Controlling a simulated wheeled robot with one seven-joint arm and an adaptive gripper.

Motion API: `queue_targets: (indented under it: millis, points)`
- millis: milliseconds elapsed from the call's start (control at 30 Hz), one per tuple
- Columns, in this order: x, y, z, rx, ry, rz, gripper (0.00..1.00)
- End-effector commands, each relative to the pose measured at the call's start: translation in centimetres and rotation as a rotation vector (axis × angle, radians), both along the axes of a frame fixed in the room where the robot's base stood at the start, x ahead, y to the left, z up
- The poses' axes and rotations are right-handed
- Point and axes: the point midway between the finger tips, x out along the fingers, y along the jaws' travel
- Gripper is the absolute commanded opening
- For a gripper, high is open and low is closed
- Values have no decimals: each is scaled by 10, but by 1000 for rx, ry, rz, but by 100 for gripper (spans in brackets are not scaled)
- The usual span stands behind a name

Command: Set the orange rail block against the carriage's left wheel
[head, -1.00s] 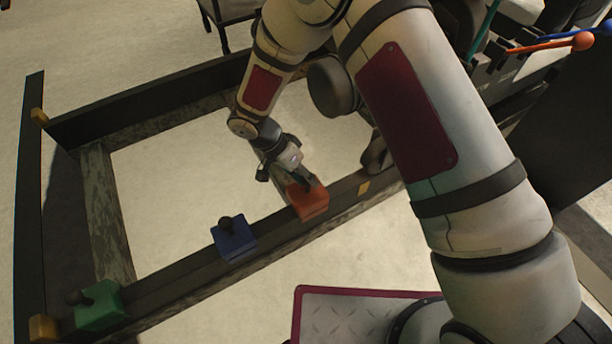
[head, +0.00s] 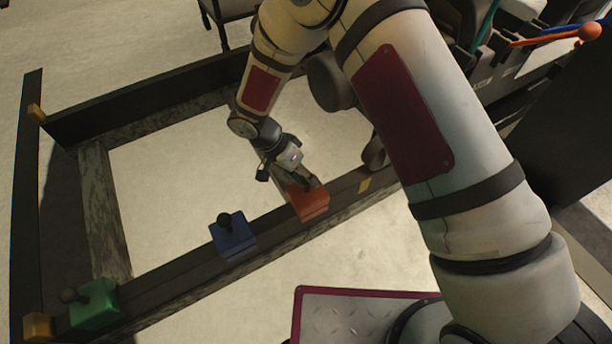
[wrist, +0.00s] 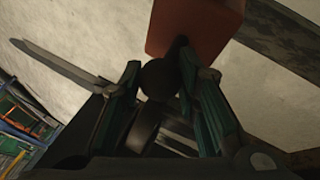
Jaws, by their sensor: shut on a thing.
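The orange rail block (head: 310,203) sits at the dark front rail (head: 185,277), right of the blue block. I cannot tell whether it touches the rail. My gripper (head: 306,180) is above it, its fingers closed around the block's dark knob. The wrist view shows the orange block (wrist: 195,25) beyond the fingertips and its round knob (wrist: 160,78) between the fingers. A dark rounded shape (head: 375,156), perhaps the carriage's left wheel, stands to the right of the block with a gap between. My arm hides most of the carriage.
A blue block (head: 233,240) and a green block (head: 96,305), each with a dark knob, stand on the rail to the left. A yellow mark (head: 365,185) is on the rail right of the orange block. Levers with an orange ball (head: 590,32) are at upper right.

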Motion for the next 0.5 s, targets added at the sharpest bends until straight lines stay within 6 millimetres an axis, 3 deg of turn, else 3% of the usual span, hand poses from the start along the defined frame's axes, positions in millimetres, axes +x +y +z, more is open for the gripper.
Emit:
queue_targets:
  millis: [167,200,267,500]
  points:
    - [1,0,1,-1,-1,0,0]
    - [1,0,1,-1,-1,0,36]
    - [1,0,1,-1,-1,0,50]
    - [0,0,1,0,0,-1,53]
